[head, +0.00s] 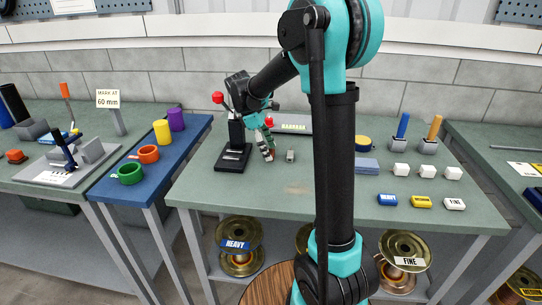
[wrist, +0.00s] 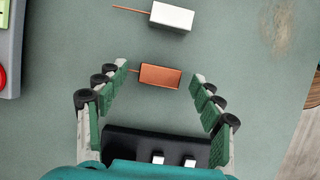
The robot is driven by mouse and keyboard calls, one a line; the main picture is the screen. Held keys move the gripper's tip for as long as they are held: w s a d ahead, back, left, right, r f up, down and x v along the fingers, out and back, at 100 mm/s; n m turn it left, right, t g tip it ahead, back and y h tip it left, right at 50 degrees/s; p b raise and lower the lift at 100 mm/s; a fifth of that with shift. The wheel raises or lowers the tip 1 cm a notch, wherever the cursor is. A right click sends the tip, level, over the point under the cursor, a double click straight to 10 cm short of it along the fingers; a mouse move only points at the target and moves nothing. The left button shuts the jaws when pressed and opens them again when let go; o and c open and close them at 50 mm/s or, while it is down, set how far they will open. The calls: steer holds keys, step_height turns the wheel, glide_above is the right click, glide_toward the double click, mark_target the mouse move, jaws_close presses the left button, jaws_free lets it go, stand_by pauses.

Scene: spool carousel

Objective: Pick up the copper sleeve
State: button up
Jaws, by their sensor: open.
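The copper sleeve (wrist: 161,76) is a small copper-coloured block on the green bench top in the wrist view, with a thin copper wire running out to its left. My gripper (wrist: 160,72) is open, with its green-padded fingertips on either side of the sleeve and clear gaps at both ends. I cannot tell how far above the bench the fingertips are. In the head view my gripper (head: 266,148) points down over the middle bench and mostly hides the sleeve.
A silver sleeve (wrist: 172,16) with a similar wire lies just beyond the copper one. A black hand press (head: 234,150) stands close left of my gripper. White blocks (head: 427,171) and labelled blocks (head: 421,202) stand to the right. The bench front near my gripper is clear.

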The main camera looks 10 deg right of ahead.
steer(key=shift+d+f, duration=0.1)
steer(key=shift+f, duration=0.15)
steer(key=c, duration=1)
steer(key=shift+r, duration=0.1)
steer(key=shift+c, duration=0.2)
